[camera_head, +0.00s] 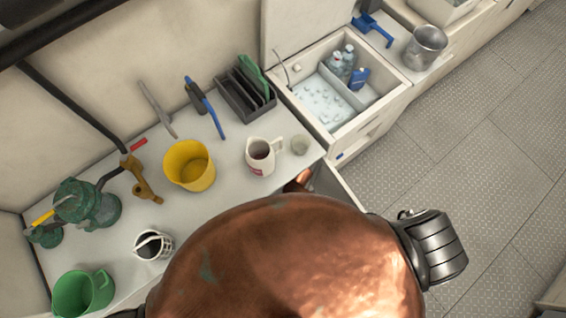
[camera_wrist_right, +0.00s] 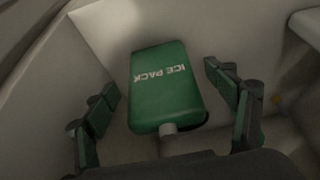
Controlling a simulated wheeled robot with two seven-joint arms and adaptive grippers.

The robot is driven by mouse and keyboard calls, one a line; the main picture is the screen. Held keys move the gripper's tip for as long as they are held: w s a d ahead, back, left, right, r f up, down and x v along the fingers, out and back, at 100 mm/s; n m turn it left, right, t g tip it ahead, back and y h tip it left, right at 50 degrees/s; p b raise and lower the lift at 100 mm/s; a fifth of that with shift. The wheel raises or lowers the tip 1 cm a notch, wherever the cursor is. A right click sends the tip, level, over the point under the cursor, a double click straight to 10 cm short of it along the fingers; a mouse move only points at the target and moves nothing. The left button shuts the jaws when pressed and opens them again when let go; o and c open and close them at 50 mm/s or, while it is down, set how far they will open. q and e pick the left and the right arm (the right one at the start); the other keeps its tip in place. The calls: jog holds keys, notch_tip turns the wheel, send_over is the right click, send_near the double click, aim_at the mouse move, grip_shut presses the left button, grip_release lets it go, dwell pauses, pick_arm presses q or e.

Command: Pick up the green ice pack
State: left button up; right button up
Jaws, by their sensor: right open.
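The green ice pack (camera_wrist_right: 168,88) shows in the right wrist view. It is a flat green block with rounded corners, white "ICE PACK" lettering upside down in the picture and a pale cap at its near end. It lies between pale walls. My right gripper (camera_wrist_right: 160,80) is open, with one dark green finger on either side of the pack. I see gaps between the fingers and the pack, so it is not held. In the head view, the right gripper and this pack are hidden. My left gripper is in neither view.
The white counter holds a yellow bucket (camera_head: 189,165), a white mug (camera_head: 262,156), a dark rack (camera_head: 245,93), a green jug (camera_head: 83,292) and a white-caged cup (camera_head: 152,245). An open icebox (camera_head: 310,117) holds bottles and ice. A metal bucket (camera_head: 425,47) stands beyond it. Grey floor at right is clear.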

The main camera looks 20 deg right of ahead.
jog(key=shift+w+a+f+b, duration=0.2)
jog(key=shift+w, duration=0.35)
jog(key=shift+w+a+f+b, duration=0.15)
jog(key=shift+w+f+b, duration=0.1)
jog(key=shift+w, duration=0.25)
jog(key=shift+w+a+f+b, duration=0.15)
jog(key=shift+w+a+b, duration=0.05)
jog(key=shift+w, duration=0.35)
jog(key=shift+c, duration=0.3)
jog(key=c, duration=1.5)
